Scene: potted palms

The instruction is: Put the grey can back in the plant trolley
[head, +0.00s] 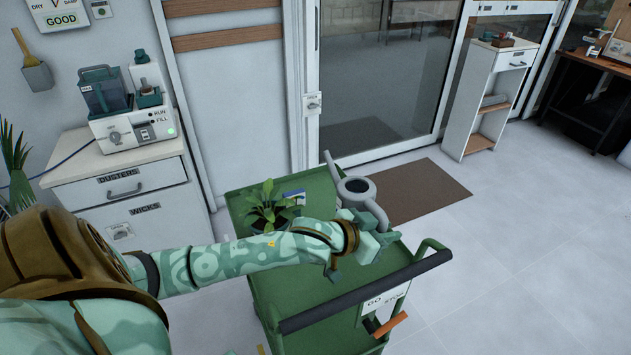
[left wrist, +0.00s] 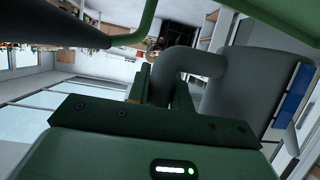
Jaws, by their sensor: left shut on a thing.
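The grey can (head: 357,188), a watering can with a long spout, shows at the right far part of the green plant trolley (head: 310,290) in the head view. I cannot tell whether it touches the trolley's top or hangs just above it. My left gripper (head: 368,243) is at the can's near side, shut on its handle. In the left wrist view the curved handle (left wrist: 187,64) passes between the fingers of my left gripper (left wrist: 158,88), with the can's body (left wrist: 238,90) on the right. My arm hides part of the trolley top. My right gripper is out of view.
A leafy plant (head: 265,208) and a small blue-and-white packet (head: 294,197) are on the trolley, left of the can. The trolley's dark push handle (head: 365,290) is at the near side. A brown mat (head: 422,190) lies behind; the floor at right is clear.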

